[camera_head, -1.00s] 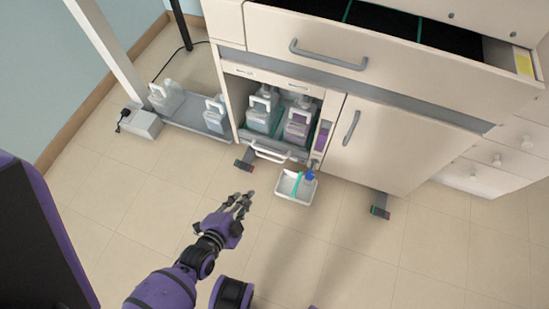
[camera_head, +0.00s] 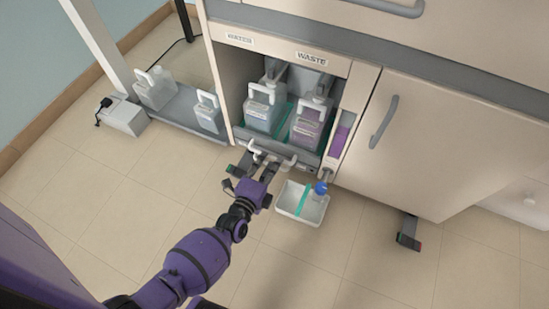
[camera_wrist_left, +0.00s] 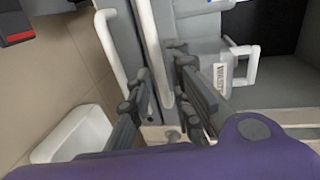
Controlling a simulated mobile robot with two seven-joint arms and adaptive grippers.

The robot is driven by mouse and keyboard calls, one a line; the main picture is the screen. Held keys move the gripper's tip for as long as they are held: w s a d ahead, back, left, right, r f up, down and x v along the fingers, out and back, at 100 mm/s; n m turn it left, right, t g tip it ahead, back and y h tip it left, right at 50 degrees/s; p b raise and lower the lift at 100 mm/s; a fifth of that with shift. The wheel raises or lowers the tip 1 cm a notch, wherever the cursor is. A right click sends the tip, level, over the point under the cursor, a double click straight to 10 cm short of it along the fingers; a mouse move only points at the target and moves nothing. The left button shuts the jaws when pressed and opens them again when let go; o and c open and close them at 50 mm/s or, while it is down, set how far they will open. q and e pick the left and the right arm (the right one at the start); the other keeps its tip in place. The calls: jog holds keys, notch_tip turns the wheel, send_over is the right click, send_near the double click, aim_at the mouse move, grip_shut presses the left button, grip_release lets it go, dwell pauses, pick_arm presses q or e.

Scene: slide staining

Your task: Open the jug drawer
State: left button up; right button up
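The jug drawer (camera_head: 279,143) is a low grey tray in the cabinet's open bay, apparently pushed in. It holds a clear jug (camera_head: 264,108) and a jug with purple liquid (camera_head: 309,125). Its pale bow handle (camera_head: 290,163) is on the front. My left gripper (camera_head: 257,170) is at the handle's left part, fingers pointing to the drawer. In the left wrist view the fingers (camera_wrist_left: 163,103) are apart and the handle (camera_wrist_left: 112,48) shows beside them; I cannot tell whether it lies between them or touches. My right gripper is out of view.
A small white tray (camera_head: 288,209) with a teal strip is on the floor right of my gripper. More jugs (camera_head: 154,90) sit on a low grey shelf at left. The near floor is clear.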

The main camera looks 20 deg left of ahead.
aim_at(274, 156)
pick_arm(q)
jog(key=shift+b+x, duration=0.75)
jog(key=shift+x, duration=1.15)
grip_shut()
